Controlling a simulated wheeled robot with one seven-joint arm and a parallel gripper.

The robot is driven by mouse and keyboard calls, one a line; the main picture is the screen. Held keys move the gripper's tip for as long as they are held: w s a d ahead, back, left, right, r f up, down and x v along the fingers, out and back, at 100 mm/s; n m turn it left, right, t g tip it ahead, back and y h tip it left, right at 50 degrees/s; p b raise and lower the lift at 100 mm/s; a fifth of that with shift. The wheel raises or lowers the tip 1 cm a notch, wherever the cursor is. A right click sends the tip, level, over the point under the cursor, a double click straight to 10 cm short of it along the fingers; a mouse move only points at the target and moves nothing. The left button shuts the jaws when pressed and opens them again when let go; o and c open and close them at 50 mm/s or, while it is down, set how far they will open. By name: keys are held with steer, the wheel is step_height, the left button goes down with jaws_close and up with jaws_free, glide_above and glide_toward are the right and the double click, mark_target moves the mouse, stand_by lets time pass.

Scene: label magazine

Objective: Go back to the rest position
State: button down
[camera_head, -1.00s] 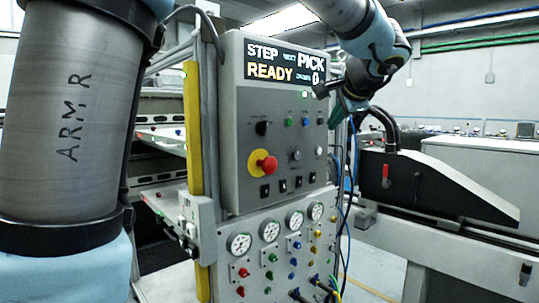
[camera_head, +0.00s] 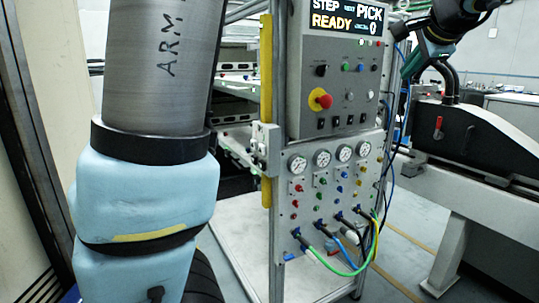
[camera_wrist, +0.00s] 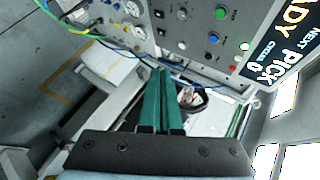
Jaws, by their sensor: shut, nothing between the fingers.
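My gripper (camera_wrist: 160,76) shows in the wrist view as two green fingers lying side by side, shut with nothing between them. In the head view my gripper (camera_head: 411,64) is at the upper right, just right of the control panel (camera_head: 290,90), its green fingers pointing down and left. The panel's display reads STEP, PICK and READY. The panel also shows tilted in the wrist view (camera_wrist: 190,40), beyond the fingertips; I cannot tell how far off it is. No object is held.
A yellow vertical strip (camera_head: 266,105) runs along the panel's left side. Gauges and coloured hoses (camera_head: 345,265) sit on its lower part. A dark machine guard with a red handle (camera_head: 438,128) stands to the right. Grey floor (camera_head: 400,250) lies open between them.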

steer(key=w+a+f+n+g+y, duration=0.2)
steer(key=a+f+n+g, duration=0.4)
steer(key=a+f, duration=1.45)
steer(key=s+a+f+n+g, duration=0.2)
steer(key=s+a+f+n, duration=0.3)
steer(key=a, duration=0.3)
steer(key=s+a+f+n+g+h, duration=0.1)
steer(key=s+a+f+n, duration=0.4)
steer(key=a, duration=0.3)
steer(key=shift+f+g, duration=0.4)
steer(key=shift+f, duration=0.5)
